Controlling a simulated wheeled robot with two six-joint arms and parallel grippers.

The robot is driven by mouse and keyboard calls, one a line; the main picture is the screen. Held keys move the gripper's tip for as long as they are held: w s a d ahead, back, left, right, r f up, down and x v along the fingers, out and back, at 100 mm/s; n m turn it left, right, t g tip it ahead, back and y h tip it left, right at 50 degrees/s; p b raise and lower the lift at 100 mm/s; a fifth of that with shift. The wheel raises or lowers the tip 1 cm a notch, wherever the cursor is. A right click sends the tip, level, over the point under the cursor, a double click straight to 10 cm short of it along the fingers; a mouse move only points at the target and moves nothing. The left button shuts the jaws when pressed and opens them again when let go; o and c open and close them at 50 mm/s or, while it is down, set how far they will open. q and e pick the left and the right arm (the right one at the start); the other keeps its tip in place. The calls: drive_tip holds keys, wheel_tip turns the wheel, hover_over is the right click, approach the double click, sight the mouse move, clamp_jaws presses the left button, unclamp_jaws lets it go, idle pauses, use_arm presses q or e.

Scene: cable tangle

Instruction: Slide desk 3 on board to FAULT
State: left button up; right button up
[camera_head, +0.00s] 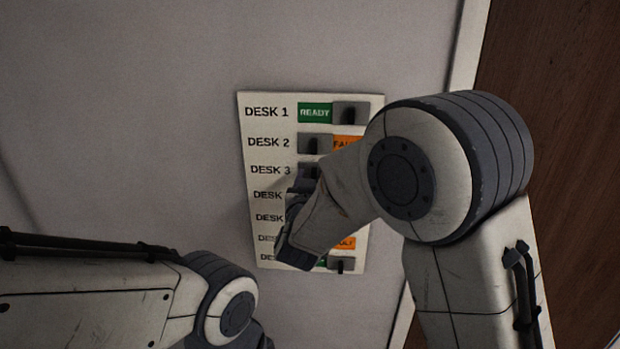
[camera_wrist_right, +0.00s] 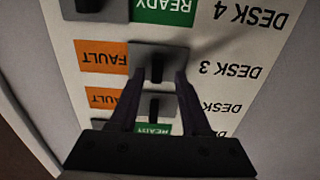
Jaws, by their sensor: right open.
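The white board (camera_head: 376,108) on the wall has a row for each desk, with a grey slider beside a coloured word. The desk 3 slider (camera_wrist_right: 166,52) sits next to the DESK 3 label, and its row shows the orange FAULT panel (camera_wrist_right: 101,57). In the head view this slider is mostly hidden by my right arm. My right gripper (camera_wrist_right: 157,78) is open, its fingertips on either side of the slider's dark knob. Contact cannot be told. My left arm shows at the lower left of the head view; its gripper is out of view.
The desk 4 row shows green READY (camera_wrist_right: 165,11), its slider (camera_wrist_right: 95,8) on the far side. The desk 2 slider (camera_head: 314,144) is close by, with FAULT showing. Desk 1 shows READY (camera_head: 314,112). A brown wooden panel (camera_head: 575,120) stands at the right.

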drive_tip(key=shift+s+a+f, duration=0.1)
drive_tip(key=shift+s+a, duration=0.05)
drive_tip(key=shift+s, duration=0.25)
drive_tip(key=s+a+b, duration=0.1)
drive_tip(key=s+b, duration=0.3)
drive_tip(key=s, duration=0.5)
drive_tip(key=shift+s+a, duration=0.2)
